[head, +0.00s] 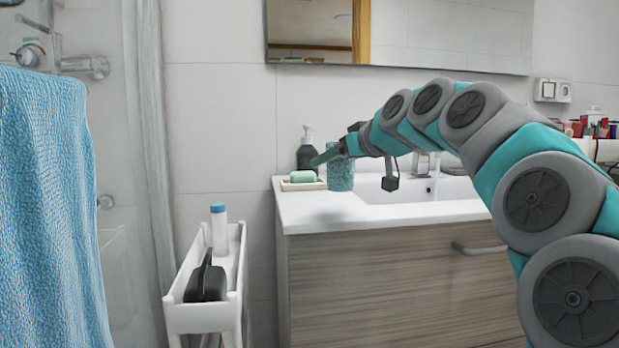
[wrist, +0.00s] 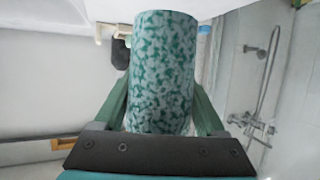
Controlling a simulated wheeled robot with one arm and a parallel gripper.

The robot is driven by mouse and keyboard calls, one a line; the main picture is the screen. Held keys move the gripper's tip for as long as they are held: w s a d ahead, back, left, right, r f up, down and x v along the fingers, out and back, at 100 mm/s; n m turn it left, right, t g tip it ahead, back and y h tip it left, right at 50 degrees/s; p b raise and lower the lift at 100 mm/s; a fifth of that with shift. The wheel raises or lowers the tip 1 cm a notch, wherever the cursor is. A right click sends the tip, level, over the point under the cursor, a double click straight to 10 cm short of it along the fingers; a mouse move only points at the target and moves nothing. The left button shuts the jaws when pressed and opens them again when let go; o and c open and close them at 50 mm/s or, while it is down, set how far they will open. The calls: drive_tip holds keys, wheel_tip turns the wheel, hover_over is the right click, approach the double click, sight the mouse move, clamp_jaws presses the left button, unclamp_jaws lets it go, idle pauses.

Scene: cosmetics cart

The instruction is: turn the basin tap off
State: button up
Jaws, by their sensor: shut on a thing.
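The basin tap (head: 423,165) is chrome and stands at the back of the white basin (head: 440,190), partly hidden behind my arm. Its lever position and any running water cannot be made out. My gripper (head: 328,156) is left of the tap, at the left end of the counter. It is shut on a green-and-white speckled tumbler (head: 341,175). In the wrist view the tumbler (wrist: 162,75) sits between the two green fingers. I cannot tell whether its base touches the counter.
A green soap bar (head: 303,176) on a dish and a dark pump bottle (head: 307,150) stand left of the tumbler. A white slim cart (head: 205,318) holds a blue-capped bottle (head: 219,225) and a black item (head: 206,280). A blue towel (head: 45,200) hangs far left.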

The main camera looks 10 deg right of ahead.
drive_tip(key=w+a, duration=0.1)
drive_tip(key=w, duration=0.3)
drive_tip(key=w+p, duration=0.1)
drive_tip(key=w, duration=0.3)
drive_tip(key=w+a+f, duration=0.1)
drive_tip(key=w, duration=0.3)
drive_tip(key=shift+a+p, duration=0.3)
drive_tip(key=shift+w, duration=0.2)
drive_tip(key=shift+f, duration=1.75)
drive_tip(key=shift+f, duration=0.1)
drive_tip(key=shift+f, duration=0.15)
drive_tip(key=o, duration=1.4)
